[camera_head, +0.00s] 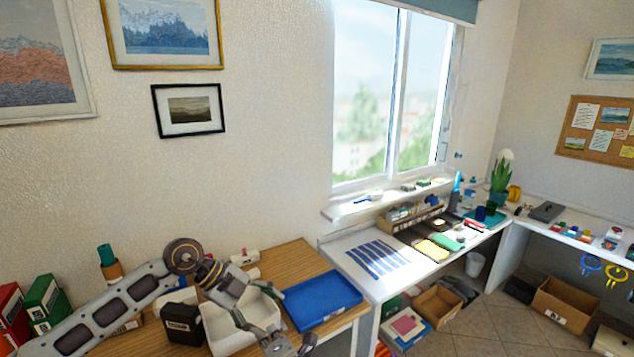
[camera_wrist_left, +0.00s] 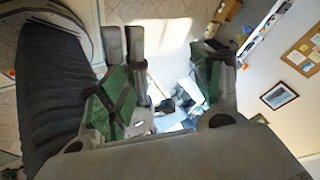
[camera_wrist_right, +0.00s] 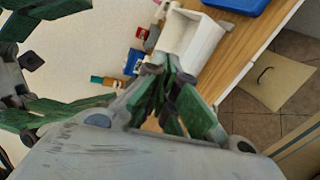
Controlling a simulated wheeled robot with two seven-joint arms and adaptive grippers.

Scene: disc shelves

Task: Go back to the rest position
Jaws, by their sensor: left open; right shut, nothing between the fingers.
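My left arm comes in from the lower left in the head view and reaches over the wooden table. My left gripper (camera_head: 288,342) is at its end, in front of the white bin, with its fingers apart. In the left wrist view, the left gripper (camera_wrist_left: 165,85) has its green-padded fingers spread, with nothing between them. My right gripper is outside the head view. In the right wrist view, the right gripper (camera_wrist_right: 168,98) has its green pads together with nothing held. Green-padded fingers also show at the left of that view.
The wooden table (camera_head: 290,257) holds a white bin (camera_head: 216,333), a blue tray (camera_head: 320,302) and a black box (camera_head: 183,325). A white desk (camera_head: 345,243) with a striped sheet stands to the right. Cardboard boxes (camera_head: 437,304) lie on the tiled floor.

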